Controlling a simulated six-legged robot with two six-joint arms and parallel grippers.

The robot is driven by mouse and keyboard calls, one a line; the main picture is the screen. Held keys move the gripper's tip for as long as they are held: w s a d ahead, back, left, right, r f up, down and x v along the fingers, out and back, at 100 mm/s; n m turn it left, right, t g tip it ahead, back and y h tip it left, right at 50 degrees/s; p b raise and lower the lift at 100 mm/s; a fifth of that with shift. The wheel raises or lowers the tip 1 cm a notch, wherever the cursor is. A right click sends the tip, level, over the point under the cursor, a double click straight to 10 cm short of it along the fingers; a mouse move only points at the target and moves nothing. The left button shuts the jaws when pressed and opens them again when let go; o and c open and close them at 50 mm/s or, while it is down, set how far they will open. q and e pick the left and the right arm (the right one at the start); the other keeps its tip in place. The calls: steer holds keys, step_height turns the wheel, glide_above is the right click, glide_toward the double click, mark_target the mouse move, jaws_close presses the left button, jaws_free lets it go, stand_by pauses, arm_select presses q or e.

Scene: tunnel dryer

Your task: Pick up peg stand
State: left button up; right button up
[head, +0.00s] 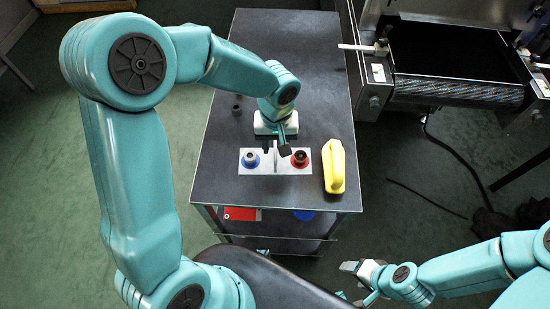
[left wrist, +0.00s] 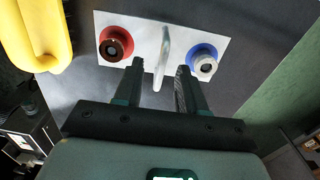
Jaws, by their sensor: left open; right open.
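The peg stand is a white plate (head: 265,170) on the near part of the dark tabletop. It carries a blue ring (head: 250,159) on the left, a red ring (head: 299,159) on the right, each around a small peg, and a thin upright handle (head: 276,156) between them. My left gripper (head: 276,148) is open over the stand. In the left wrist view (left wrist: 160,70) its fingers stand either side of the handle (left wrist: 163,48); I cannot tell whether they touch it. My right gripper (head: 356,282) is open and empty, low at right, away from the table.
A yellow object (head: 334,168) lies just right of the stand. A small dark cylinder (head: 237,104) stands farther back on the table (head: 310,60). A conveyor machine (head: 455,92) is at the back right. Red and blue items sit on the lower shelf.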

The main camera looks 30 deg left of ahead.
mark_target(275, 149)
arm_select(q)
steer(key=f, duration=0.5)
steer(key=shift+w+a, duration=0.15)
steer(key=shift+a, duration=0.05)
jaws_close()
steer(key=shift+w+r, duration=0.1)
steer(key=shift+r, duration=0.05)
